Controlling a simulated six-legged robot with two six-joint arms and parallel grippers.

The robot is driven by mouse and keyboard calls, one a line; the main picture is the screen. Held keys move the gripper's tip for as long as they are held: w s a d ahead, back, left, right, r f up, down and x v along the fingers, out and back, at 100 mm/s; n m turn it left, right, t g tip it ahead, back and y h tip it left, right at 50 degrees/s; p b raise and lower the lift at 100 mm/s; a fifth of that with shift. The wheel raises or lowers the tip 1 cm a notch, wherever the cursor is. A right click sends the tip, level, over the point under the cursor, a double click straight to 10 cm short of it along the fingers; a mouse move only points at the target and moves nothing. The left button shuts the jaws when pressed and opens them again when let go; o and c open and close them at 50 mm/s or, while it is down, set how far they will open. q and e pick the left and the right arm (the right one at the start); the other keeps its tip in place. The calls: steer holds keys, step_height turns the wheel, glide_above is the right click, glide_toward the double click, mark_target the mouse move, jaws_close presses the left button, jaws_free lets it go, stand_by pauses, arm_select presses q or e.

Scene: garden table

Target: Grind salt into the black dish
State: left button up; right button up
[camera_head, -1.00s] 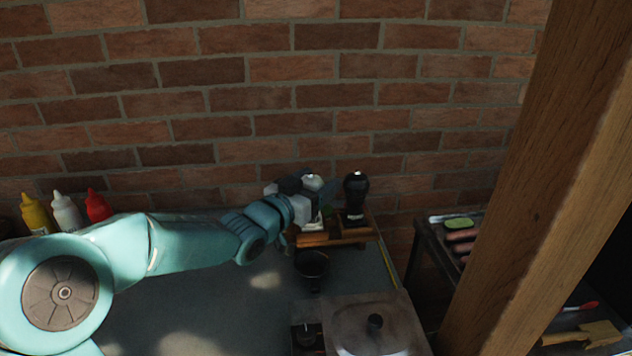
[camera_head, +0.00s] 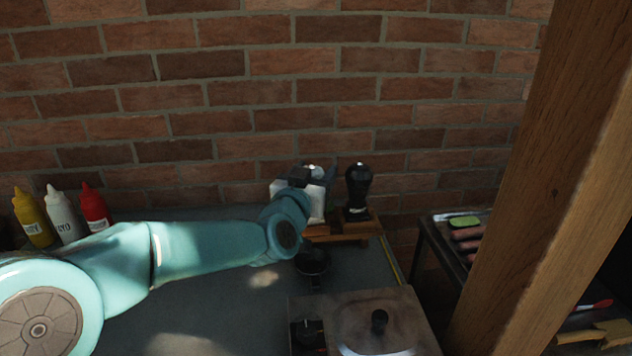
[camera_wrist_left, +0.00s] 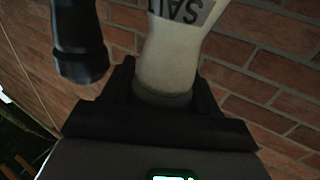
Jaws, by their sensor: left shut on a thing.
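The pale salt grinder, labelled SALT, shows in the left wrist view (camera_wrist_left: 178,50) between the fingers of my left gripper (camera_wrist_left: 160,95). The black dish (camera_head: 314,266) sits on the table in front of the stand, partly behind my arm. My right gripper is not in view.
A black grinder (camera_head: 358,192) stands upright on the stand, close right of my left gripper. Mustard (camera_head: 33,220), mayo (camera_head: 63,215) and red (camera_head: 95,208) bottles stand at left. A lidded cooker (camera_head: 378,325) is in front. A thick wooden post (camera_head: 545,180) rises at right.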

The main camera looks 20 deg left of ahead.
arm_select(q)
steer(key=n+g+y+p, duration=0.1)
steer(key=n+y+p, duration=0.1)
steer(key=y, duration=0.1)
steer(key=n+g+y+p, duration=0.1)
steer(key=n+y+p, duration=0.1)
steer(key=y, duration=0.1)
steer(key=shift+a+r+y+p, duration=0.2)
steer(key=shift+y+p, duration=0.1)
steer(key=shift+p, duration=0.1)
steer(key=n+g+y, duration=0.1)
steer(key=n+g+y+p, duration=0.1)
steer(key=y, duration=0.1)
steer(key=n+g+y+p, duration=0.1)
steer(key=n, duration=0.1)
steer(key=shift+s+a+f+y, duration=0.1)
steer(key=shift+s+a+y, duration=0.1)
steer(key=shift+a+y, duration=0.1)
steer(key=shift+s+a+n+g+y+p, duration=0.1)
steer(key=shift+n+g+y+p, duration=0.55)
steer(key=shift+g, duration=0.35)
steer(key=shift+s+a+n+g+y+p, duration=0.1)
steer(key=shift+n+g+y+p, duration=0.55)
steer(key=shift+g, duration=0.35)
steer(key=shift+f+n+g, duration=0.1)
steer(key=shift+n+g, duration=0.2)
steer(key=o, duration=0.7)
steer(key=shift+o, duration=0.2)
steer(key=b+v, duration=0.2)
steer(key=v, duration=1)
